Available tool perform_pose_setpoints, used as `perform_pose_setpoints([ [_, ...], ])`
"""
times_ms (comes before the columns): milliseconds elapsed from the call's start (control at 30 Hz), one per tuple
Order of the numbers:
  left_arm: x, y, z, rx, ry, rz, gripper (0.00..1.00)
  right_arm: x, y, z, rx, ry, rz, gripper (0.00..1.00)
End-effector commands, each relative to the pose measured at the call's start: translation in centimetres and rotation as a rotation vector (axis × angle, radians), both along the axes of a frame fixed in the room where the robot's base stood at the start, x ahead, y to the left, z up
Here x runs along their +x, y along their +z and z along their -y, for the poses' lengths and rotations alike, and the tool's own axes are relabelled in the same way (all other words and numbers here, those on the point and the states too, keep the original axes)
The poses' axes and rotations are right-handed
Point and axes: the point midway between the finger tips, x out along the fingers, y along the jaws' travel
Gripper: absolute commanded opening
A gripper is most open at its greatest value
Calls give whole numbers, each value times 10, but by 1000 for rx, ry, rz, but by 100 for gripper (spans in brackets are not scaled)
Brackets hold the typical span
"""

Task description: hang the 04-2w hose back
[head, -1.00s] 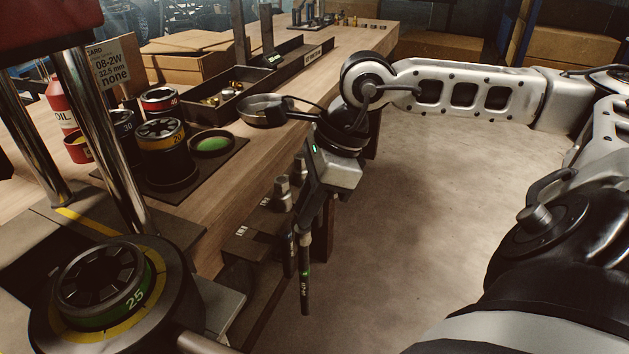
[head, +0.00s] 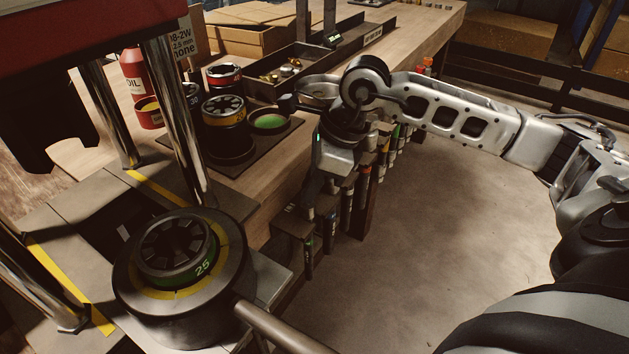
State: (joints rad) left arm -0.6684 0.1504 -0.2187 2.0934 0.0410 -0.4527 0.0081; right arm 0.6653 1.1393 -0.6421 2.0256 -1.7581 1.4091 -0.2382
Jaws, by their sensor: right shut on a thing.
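My right gripper (head: 311,196) reaches down at the table's right edge, shut on a dark hose (head: 308,258). The hose hangs upright below the fingers, with a small green mark; its lettering is too small to read. Its upper end is hidden by the gripper. It is beside the front of the hose rack (head: 289,234) on the table's side; I cannot tell whether it is seated there. Several other hoses (head: 347,211) hang in a row behind it. My left gripper is not in view.
The crimper (head: 182,265) with a green-banded 25 die stands at lower left, its bar pointing right. The floor at right is clear.

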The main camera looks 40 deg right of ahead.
Motion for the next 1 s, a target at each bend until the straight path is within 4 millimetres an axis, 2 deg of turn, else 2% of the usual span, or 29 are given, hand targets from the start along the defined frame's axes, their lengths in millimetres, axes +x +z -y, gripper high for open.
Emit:
perform_pose_setpoints([
  [100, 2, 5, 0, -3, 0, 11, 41, 0, 1, 0, 0, 0, 1, 0],
  [133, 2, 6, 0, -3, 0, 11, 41, 0, 1, 0, 0, 0, 1, 22],
  [200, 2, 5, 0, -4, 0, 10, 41, 0, 1, 0, 0, 0, 1, 42],
  [467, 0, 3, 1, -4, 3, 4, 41, 0, 1, 0, 0, 0, 0, 42],
  [633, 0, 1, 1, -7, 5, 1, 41, -2, 11, 4, -1, -1, 1, 42],
  [767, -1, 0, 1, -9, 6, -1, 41, -7, 32, 11, -2, -2, 4, 42],
  [1000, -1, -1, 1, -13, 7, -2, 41, -20, 89, 28, -1, -3, 7, 42],
])
